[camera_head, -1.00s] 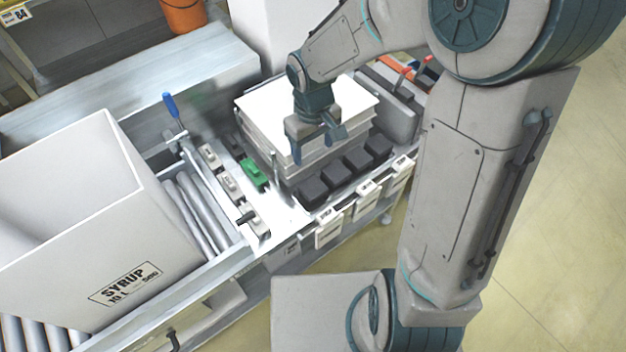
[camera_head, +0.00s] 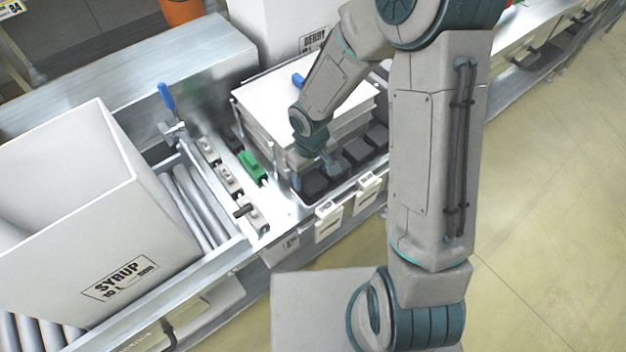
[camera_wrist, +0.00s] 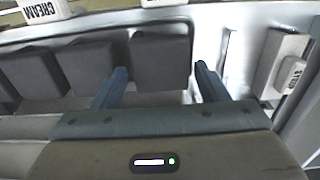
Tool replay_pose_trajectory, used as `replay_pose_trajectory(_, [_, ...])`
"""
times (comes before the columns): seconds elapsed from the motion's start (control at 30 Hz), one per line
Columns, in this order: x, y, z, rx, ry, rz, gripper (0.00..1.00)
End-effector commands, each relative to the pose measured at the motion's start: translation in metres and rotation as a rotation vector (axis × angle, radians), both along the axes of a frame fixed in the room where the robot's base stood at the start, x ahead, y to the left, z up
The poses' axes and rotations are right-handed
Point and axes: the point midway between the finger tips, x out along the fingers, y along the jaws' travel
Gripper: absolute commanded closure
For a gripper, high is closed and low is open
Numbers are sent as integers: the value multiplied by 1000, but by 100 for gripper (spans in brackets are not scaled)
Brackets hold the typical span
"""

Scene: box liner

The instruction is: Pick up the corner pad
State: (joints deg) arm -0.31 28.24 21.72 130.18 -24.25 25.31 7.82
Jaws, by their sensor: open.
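Several dark grey corner pads stand in a row along the front edge of the bench, and the leftmost pad (camera_head: 313,186) is at my gripper (camera_head: 314,174). In the wrist view this end pad (camera_wrist: 160,58) lies just beyond and between the two open blue fingers of my gripper (camera_wrist: 160,72). I cannot tell whether the fingers touch it. The neighbouring pad (camera_wrist: 88,68) sits close beside it on the left in the wrist view. My gripper partly hides the end pad in the head view, and nothing is held.
A stack of white sheets (camera_head: 300,85) stands right behind the pads. A green block (camera_head: 251,166) and clamp fittings lie to the left. The open white syrup box (camera_head: 75,205) stands on rollers farther left. White label holders (camera_head: 328,219) hang along the front edge.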

Motion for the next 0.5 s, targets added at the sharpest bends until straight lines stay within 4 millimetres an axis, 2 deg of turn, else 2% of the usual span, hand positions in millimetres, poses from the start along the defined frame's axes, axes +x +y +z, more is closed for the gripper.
replay_pose_trajectory(0.1, [0, 0, -12, 0, 0, 2, 33])
replay_pose_trajectory(0.37, [0, 0, -13, 0, -2, 0, 33])
replay_pose_trajectory(0.47, [0, 0, -13, 0, -2, 0, 61])
replay_pose_trajectory(0.5, [0, 0, -13, 0, -2, 0, 66])
